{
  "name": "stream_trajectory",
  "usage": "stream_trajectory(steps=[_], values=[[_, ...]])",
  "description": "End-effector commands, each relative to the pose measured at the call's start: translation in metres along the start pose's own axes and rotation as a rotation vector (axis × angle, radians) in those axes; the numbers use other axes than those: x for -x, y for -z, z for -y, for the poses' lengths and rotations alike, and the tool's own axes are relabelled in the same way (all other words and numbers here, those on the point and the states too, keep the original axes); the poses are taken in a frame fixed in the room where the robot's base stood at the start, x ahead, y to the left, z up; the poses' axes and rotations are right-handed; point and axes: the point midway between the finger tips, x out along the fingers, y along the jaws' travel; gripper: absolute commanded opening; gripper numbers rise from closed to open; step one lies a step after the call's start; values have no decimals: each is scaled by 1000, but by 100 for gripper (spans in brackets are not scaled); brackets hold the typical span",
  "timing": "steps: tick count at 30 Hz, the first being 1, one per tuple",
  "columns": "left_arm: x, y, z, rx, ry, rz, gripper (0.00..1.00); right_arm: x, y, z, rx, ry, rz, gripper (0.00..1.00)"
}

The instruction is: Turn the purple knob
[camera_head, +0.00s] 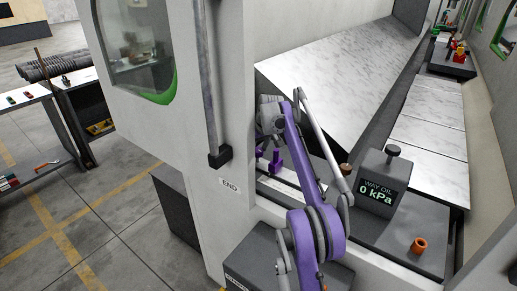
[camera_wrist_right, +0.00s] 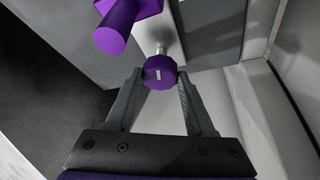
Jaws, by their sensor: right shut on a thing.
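The purple knob (camera_wrist_right: 159,72) is a short round cap with a white mark on its face, on a thin metal stem, in the right wrist view. My right gripper (camera_wrist_right: 160,82) has one finger on each side of the knob and is shut on it. In the head view my purple and grey right arm reaches up into the machine opening, and its gripper end (camera_head: 270,118) is partly hidden by the arm. Small purple parts (camera_head: 276,158) show just below it; I cannot tell there which is the knob. My left gripper is not in view.
Another purple piece (camera_wrist_right: 117,28) hangs close by at the upper left of the wrist view. The machine's white panel (camera_head: 222,225) borders the left.

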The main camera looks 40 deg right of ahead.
Motion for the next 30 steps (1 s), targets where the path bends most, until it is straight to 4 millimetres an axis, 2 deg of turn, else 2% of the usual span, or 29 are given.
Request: stream_trajectory(steps=[8, 21, 30], values=[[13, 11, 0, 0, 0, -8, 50, 3, 2, -1, 99, 43, -4, 0], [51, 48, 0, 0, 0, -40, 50, 4, 5, -4, 438, 183, -16, 0], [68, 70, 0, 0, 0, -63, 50, 3, 5, -5, 634, 263, -22, 0]])
